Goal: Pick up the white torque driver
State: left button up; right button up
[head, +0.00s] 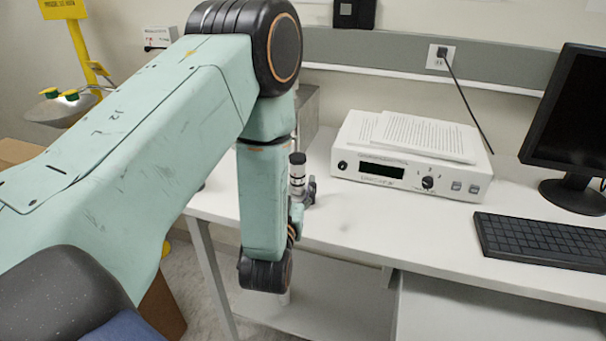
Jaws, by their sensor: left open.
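The white torque driver (297,173) stands upright on the white desk, just right of my left forearm. It has a black top and dark bands, and its lower part is hidden by my arm and gripper. My left gripper (307,191) is mostly hidden behind my own wrist; a dark finger part shows right beside the driver. It is open, and I cannot tell whether the fingers are around the driver or touching it. My right gripper is out of view.
A white control box (408,178) with papers on top stands right of the driver. A monitor (570,120) and black keyboard (545,240) are at the right. The desk (400,228) is clear in front of the box. A grey box (306,112) stands behind the driver.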

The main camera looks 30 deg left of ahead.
aim_at(295, 170)
pick_arm(q)
jog(key=shift+w+a+r, duration=0.2)
jog(key=shift+w, duration=0.55)
jog(key=x, duration=0.2)
jog(key=p+x, duration=0.1)
jog(key=x, duration=0.1)
jog(key=shift+w+a+f, duration=0.2)
jog(key=shift+a, duration=0.15)
jog(key=shift+w+a, duration=0.15)
jog(key=shift+w, duration=0.3)
jog(key=shift+r, duration=0.1)
jog(key=shift+w, duration=0.1)
jog(key=c, duration=0.9)
grip_shut()
